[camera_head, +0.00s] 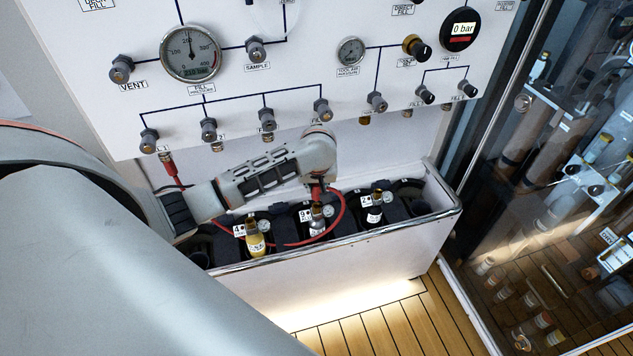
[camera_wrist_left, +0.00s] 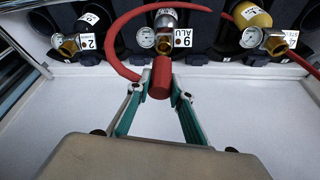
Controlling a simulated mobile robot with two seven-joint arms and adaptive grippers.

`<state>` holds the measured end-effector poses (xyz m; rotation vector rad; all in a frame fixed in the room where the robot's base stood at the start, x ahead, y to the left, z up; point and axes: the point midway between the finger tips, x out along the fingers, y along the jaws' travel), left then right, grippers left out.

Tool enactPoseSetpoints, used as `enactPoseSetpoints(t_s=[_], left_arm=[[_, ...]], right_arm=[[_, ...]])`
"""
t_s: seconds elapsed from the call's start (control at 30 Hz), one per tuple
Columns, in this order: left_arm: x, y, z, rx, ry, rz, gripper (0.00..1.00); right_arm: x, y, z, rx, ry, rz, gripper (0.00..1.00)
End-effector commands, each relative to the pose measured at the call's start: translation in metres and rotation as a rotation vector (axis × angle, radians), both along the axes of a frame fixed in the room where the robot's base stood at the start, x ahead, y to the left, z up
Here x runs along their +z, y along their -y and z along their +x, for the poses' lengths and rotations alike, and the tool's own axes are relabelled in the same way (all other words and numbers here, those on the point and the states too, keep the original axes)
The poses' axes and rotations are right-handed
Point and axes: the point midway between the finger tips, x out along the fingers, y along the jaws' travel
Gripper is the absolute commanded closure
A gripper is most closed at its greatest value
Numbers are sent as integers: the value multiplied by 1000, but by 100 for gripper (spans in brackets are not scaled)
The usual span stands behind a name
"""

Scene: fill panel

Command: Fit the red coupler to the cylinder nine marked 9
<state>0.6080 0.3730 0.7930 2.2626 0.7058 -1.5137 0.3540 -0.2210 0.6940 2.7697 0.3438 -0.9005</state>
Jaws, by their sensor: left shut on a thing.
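The red coupler (camera_head: 317,192) is between the fingertips of my left gripper (camera_head: 318,178), which is shut on it. In the left wrist view the coupler (camera_wrist_left: 161,78) hangs between the two fingers (camera_wrist_left: 160,92). Cylinder nine (camera_head: 317,212), silver and marked 9, stands in the middle of the rack, just below the coupler in the head view. In the wrist view its silver body (camera_wrist_left: 166,19), "9 ALU" label and brass valve (camera_wrist_left: 163,46) show just beyond the coupler. I cannot tell whether coupler and valve touch. My right gripper is not in view.
A yellow cylinder marked 4 (camera_head: 255,240) and a dark cylinder marked 2 (camera_head: 374,214) flank cylinder nine closely. The red hose (camera_head: 341,212) loops around it. The rack's metal rim (camera_head: 330,242) runs in front; the gauge panel (camera_head: 300,82) is behind.

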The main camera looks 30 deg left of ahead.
Motion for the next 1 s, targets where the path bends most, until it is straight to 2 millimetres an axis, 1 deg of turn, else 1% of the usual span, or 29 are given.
enactPoseSetpoints(t_s=[0.1,0.27,0.8,1.0], left_arm=[[-6,0,0,-1,1,0,100],[-9,0,0,-1,1,1,100],[-9,0,0,-1,1,0,100],[-9,0,0,0,0,0,100]], right_arm=[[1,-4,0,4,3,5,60],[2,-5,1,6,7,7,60],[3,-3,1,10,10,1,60],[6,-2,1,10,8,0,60]])
